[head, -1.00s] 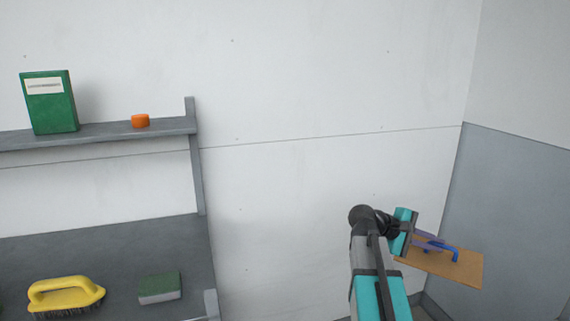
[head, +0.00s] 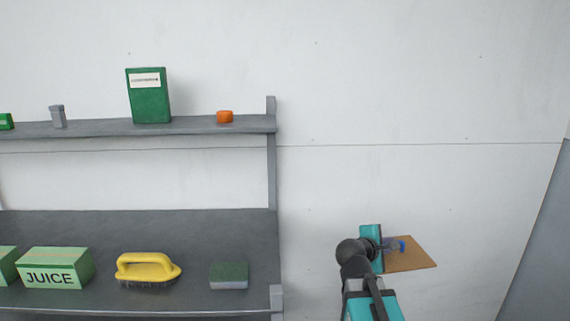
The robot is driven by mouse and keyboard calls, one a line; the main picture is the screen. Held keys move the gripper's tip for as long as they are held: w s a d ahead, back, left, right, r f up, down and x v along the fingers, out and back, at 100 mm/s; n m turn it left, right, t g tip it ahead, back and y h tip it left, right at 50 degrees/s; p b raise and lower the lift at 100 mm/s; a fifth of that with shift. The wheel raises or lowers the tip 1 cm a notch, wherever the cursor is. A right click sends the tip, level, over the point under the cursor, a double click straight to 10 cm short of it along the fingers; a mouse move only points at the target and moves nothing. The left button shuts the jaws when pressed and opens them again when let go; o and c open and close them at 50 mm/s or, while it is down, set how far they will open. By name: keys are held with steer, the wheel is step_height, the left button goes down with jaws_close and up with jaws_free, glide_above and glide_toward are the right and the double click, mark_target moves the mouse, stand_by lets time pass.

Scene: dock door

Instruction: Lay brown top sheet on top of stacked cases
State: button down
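The brown top sheet (head: 415,258) is a flat, thin square held out at the lower right of the head view. My gripper (head: 396,246), with blue fingers, is at the sheet's left edge and appears shut on it. The sheet is clear of the shelves, in front of the white wall. No stack of cases shows in this view.
A grey shelf unit (head: 245,217) stands on the left. It bears green juice cartons (head: 58,268), a yellow brush (head: 147,268), a sponge (head: 229,275), a green box (head: 149,97) and an orange cap (head: 225,117). Bare wall fills the right.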

steer(key=w+a+r+n+t+y, duration=0.2)
steer(key=w+a+r+n+y, duration=0.1)
steer(key=a, duration=0.4)
steer(key=w+a+r+n+t+y, duration=0.2)
steer(key=w+a+r+n+y, duration=0.1)
steer(key=a+n+y, duration=0.3)
steer(key=shift+w+a+r, duration=0.15)
steer(key=shift+a+r, duration=0.35)
steer(key=shift+a, duration=0.75)
steer(key=d, duration=0.7)
steer(key=shift+d, duration=0.35)
steer(key=shift+d, duration=0.1)
